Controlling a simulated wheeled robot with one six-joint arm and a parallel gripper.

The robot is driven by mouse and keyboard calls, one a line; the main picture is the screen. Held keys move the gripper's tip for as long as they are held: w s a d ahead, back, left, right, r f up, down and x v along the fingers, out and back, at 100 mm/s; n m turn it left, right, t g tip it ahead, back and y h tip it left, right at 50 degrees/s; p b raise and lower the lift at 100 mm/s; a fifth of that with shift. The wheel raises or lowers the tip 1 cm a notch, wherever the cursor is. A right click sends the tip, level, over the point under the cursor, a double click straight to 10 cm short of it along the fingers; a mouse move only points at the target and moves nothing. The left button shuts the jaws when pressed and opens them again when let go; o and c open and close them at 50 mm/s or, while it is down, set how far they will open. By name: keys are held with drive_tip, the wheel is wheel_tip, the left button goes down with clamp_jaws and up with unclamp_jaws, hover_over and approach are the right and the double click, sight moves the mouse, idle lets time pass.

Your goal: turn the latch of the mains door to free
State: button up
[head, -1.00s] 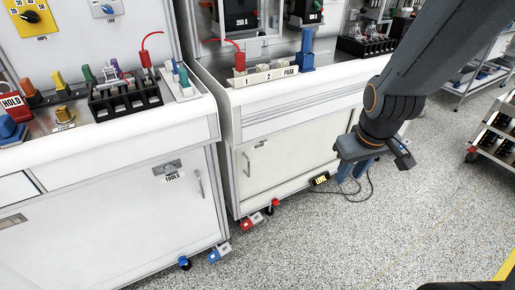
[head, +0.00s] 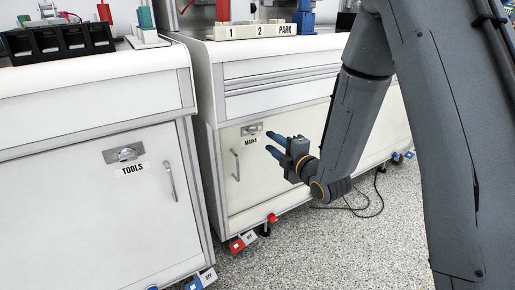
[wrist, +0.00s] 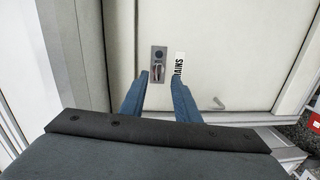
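The mains door (head: 240,185) is a closed white panel low on the right-hand cabinet. Its latch (head: 250,129) is a small metal knob on a grey plate near the door's top, above the MAINS label (head: 251,141). In the wrist view the latch (wrist: 158,69) lies just beyond the fingertips, roughly between them. My gripper (head: 269,143) has two blue fingers spread apart, with nothing between them. It is in front of the door, to the right of and slightly below the latch in the head view. The fingers (wrist: 158,80) also show in the wrist view, apart from the latch.
The door's handle (head: 236,164) is at its left edge. A similar TOOLS door (head: 100,210) with its own latch (head: 126,153) is on the left cabinet. Red and blue tagged pedals (head: 243,241) sit at floor level. A cable (head: 370,207) lies on the floor at right.

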sight(256, 133)
drive_tip(key=shift+n+t+y, duration=0.3)
drive_tip(key=shift+n+y, duration=0.2)
drive_tip(key=shift+n, duration=0.1)
drive_tip(key=x, duration=0.2)
drive_tip(key=b+x, duration=0.1)
drive_tip(key=x, duration=0.2)
drive_tip(key=b+x, duration=0.1)
drive_tip(key=x, duration=0.2)
drive_tip(key=shift+a+f, duration=0.35)
drive_tip(key=shift+a, duration=0.2)
clamp_jaws()
